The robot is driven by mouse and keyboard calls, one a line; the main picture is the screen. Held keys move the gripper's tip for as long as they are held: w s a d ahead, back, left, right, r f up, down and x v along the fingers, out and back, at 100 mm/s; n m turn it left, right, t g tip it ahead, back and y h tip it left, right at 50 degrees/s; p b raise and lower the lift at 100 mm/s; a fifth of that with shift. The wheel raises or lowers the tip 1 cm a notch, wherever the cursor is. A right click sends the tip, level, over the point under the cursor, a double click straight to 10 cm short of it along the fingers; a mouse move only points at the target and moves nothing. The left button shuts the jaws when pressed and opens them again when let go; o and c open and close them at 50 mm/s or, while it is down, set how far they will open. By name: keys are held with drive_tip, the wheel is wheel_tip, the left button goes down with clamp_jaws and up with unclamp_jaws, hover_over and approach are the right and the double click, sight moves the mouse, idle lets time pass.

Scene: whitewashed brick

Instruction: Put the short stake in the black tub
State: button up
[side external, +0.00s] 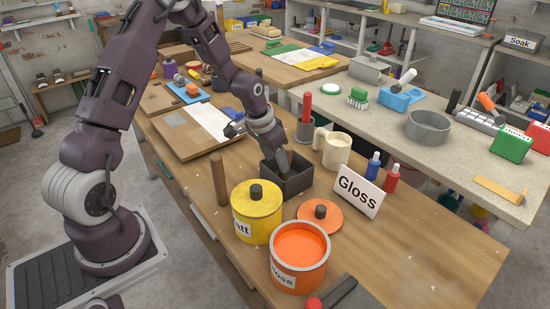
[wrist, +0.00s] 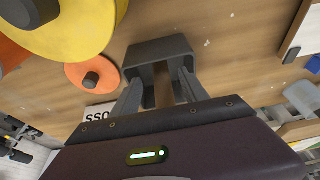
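The black tub (side external: 304,180) is an open, dark square box on the wooden bench, and it fills the upper middle of the wrist view (wrist: 160,48). My gripper (side external: 283,160) points down into it, with its fingertips at or below the rim. In the wrist view my fingers (wrist: 160,88) stand apart on either side of a narrow brown wooden piece (wrist: 163,92), which looks like the short stake; its lower end is hidden. I see no clear contact between fingers and wood. A taller wooden stake (side external: 219,180) stands upright left of the tub.
A yellow can (side external: 256,222), an open orange paint can (side external: 299,265) and an orange lid (side external: 320,215) stand in front. A Gloss sign (side external: 359,192), a cream mug (side external: 337,152) and a grey holder with a red-handled tool (side external: 305,118) are close right and behind.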

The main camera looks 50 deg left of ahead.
drive_tip(key=s+d+r, duration=0.3)
drive_tip(key=s+r, duration=0.1)
drive_tip(key=r, duration=0.4)
drive_tip(key=s+d+r, duration=0.3)
drive_tip(key=s+r, duration=0.1)
drive_tip(key=r, duration=0.5)
drive_tip(key=s+d+r+t, duration=0.1)
drive_tip(key=s+d+r, duration=0.2)
drive_tip(key=s, duration=0.7)
drive_tip(key=s+d+r+t, duration=0.1)
drive_tip(key=s+d+r, duration=0.2)
drive_tip(key=s, duration=0.7)
drive_tip(key=shift+d+r, duration=0.35)
drive_tip(key=shift+d, duration=0.3)
